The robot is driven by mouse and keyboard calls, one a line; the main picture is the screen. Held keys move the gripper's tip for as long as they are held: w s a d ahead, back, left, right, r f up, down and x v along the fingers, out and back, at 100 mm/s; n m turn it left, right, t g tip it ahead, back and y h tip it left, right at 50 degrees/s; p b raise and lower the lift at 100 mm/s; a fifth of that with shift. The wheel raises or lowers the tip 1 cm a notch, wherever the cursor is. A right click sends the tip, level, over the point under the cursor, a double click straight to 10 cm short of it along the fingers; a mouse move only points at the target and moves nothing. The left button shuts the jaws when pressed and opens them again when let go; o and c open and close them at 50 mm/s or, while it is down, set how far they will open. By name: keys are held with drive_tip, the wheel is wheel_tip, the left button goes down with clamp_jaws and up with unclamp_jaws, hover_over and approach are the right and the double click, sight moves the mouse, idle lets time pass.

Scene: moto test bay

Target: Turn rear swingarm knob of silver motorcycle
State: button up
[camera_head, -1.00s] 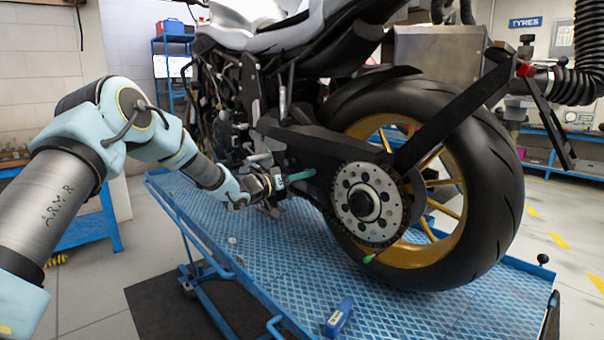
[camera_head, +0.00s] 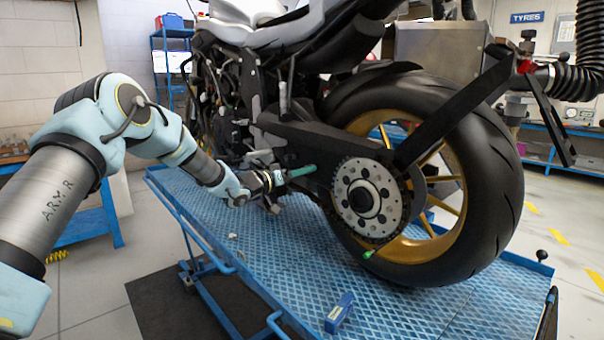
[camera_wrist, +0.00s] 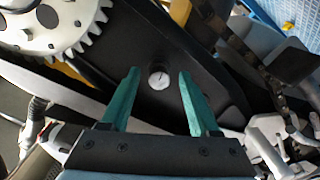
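The silver motorcycle (camera_head: 262,14) stands on a blue lift table, its rear wheel to the right. Its black swingarm (camera_head: 290,136) runs forward from the wheel hub. In the wrist view a small round pale knob (camera_wrist: 158,77) sits on the black swingarm plate (camera_wrist: 215,95). My gripper (camera_head: 314,168) is beside the swingarm, just ahead of the sprocket. In the wrist view my gripper (camera_wrist: 158,73) is open, with one teal fingertip on each side of the knob and a visible gap to both. How far the tips are from the plate in depth is unclear.
The toothed sprocket (camera_head: 367,198) is close to my gripper, and the rear tyre (camera_head: 478,190) is behind it. A blue box-like item (camera_head: 339,312) lies on the lift table (camera_head: 390,300). Open floor lies at right.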

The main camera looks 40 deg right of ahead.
drive_tip(key=a+b, duration=0.3)
drive_tip(key=a, duration=0.7)
drive_tip(key=shift+w+a+b, duration=0.35)
drive_tip(key=shift+a, duration=0.05)
drive_tip(key=w+a+f+n+t+y, duration=0.2)
drive_tip(key=w+a+t+y, duration=0.3)
drive_tip(key=a, duration=0.4)
drive_tip(key=w+a+f+n+t+y, duration=0.25)
drive_tip(key=w+a, duration=0.35)
drive_tip(key=a, duration=0.4)
drive_tip(key=a+f+n+y, duration=0.3)
drive_tip(key=a+y, duration=0.3)
drive_tip(key=a, duration=1.2)
drive_tip(key=s+a+f+n+g+y, duration=0.3)
drive_tip(key=s+a+n+g+y, duration=0.1)
drive_tip(key=s+a, duration=1.6)
drive_tip(key=shift+s+n+g, duration=0.3)
drive_tip(key=shift+n+g, duration=0.05)
drive_tip(key=shift+g, duration=0.1)
